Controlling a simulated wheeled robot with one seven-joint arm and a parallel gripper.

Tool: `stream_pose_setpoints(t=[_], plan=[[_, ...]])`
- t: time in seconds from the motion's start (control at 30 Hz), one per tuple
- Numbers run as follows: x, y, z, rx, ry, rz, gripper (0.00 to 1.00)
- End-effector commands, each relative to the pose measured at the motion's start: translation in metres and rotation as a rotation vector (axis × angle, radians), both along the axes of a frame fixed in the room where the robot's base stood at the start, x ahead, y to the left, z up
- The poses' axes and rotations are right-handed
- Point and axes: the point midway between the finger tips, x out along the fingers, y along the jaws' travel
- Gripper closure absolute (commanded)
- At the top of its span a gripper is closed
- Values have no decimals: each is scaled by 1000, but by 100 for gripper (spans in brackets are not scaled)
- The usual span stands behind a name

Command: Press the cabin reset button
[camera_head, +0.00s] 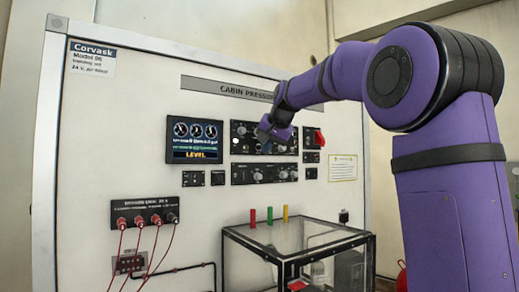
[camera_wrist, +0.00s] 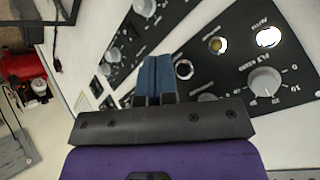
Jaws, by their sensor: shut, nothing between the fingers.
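The white trainer board carries an upper black control panel (camera_head: 237,148) under the "CABIN PRESSURE" strip (camera_head: 228,88). In the wrist view this black panel (camera_wrist: 293,101) shows a grey knob (camera_wrist: 265,82), a lit white lamp (camera_wrist: 268,37), an amber lamp (camera_wrist: 217,45) and a round metal-ringed button (camera_wrist: 184,69). I cannot read a label on the button, so I cannot confirm it is the cabin reset. My gripper (camera_head: 265,132) is in front of the upper panel, hiding its middle. Its blue fingers (camera_wrist: 155,70) are together and empty, just left of the ringed button in the wrist view; contact cannot be told.
A lower knob panel (camera_head: 264,173) sits below. A display (camera_head: 194,140) reading "LEVEL" is on the left, a red switch (camera_head: 319,138) on the right. A clear black-framed case (camera_head: 300,240) stands below. Red cables (camera_head: 154,250) hang from the lower-left socket panel (camera_head: 145,212).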

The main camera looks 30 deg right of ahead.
Motion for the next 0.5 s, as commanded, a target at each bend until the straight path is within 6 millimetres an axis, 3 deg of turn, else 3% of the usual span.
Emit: stream_pose_setpoints(t=[0.5], plan=[[-39, -1, 0, 0, -1, -1, 100]])
